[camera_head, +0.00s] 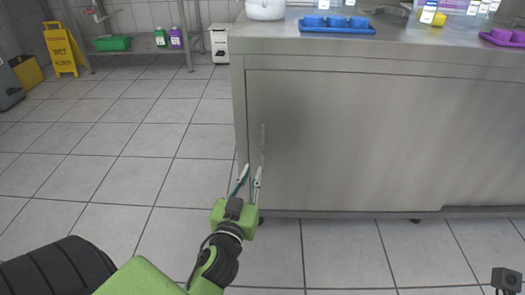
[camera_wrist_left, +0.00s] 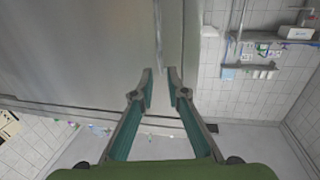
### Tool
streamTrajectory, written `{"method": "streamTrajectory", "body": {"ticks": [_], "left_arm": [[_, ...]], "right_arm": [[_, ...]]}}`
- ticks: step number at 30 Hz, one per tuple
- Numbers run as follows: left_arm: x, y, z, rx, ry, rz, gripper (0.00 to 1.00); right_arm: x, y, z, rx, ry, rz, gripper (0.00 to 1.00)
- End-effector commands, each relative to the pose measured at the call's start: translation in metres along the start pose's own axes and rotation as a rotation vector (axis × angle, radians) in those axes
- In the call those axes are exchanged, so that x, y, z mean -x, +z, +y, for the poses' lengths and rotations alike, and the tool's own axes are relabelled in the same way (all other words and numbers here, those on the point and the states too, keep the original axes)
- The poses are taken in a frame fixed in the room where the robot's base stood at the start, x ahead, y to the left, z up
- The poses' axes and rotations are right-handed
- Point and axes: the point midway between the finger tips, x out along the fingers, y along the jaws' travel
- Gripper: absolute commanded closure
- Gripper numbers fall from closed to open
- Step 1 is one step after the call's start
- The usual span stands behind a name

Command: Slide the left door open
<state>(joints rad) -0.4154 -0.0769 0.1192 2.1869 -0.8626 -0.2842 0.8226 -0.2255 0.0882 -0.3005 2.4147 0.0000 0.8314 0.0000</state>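The left door (camera_head: 350,140) is a flat steel panel on the front of a steel cabinet. It looks shut, with its left edge against the cabinet's left frame. A slim vertical handle (camera_head: 262,145) sits near that edge. My left gripper (camera_head: 249,170) is just below and in front of the handle, fingers pointing up toward it. In the left wrist view the fingers (camera_wrist_left: 160,78) are apart with nothing between the tips, and the door (camera_wrist_left: 80,40) fills the upper left. I cannot tell whether a fingertip touches the steel.
The steel counter (camera_head: 420,55) above holds a blue tray (camera_head: 337,27), a white vessel (camera_head: 265,8) and bottles. A yellow wet floor sign (camera_head: 62,50) and a low shelf stand far left. The tiled floor (camera_head: 150,140) left of the cabinet is clear.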

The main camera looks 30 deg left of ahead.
Motion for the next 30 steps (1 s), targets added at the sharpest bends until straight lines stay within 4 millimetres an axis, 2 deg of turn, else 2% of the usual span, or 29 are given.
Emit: {"method": "streamTrajectory", "body": {"ticks": [12, 16, 22, 30], "left_arm": [[-0.086, -0.002, 0.001, -0.004, 0.002, 0.002, 0.86], [-0.107, -0.001, 0.001, -0.004, 0.002, 0.001, 0.86], [-0.124, 0.000, 0.001, -0.003, 0.002, -0.001, 0.86], [-0.127, 0.000, 0.001, -0.001, 0.001, -0.002, 0.86]], "right_arm": [[0.004, 0.000, 0.001, -0.003, 0.010, -0.029, 0.60], [0.004, 0.000, 0.001, -0.003, 0.010, -0.029, 0.60], [0.004, 0.000, 0.000, -0.003, 0.009, -0.027, 0.60], [0.004, 0.001, 0.000, -0.003, 0.009, -0.029, 0.60]]}}
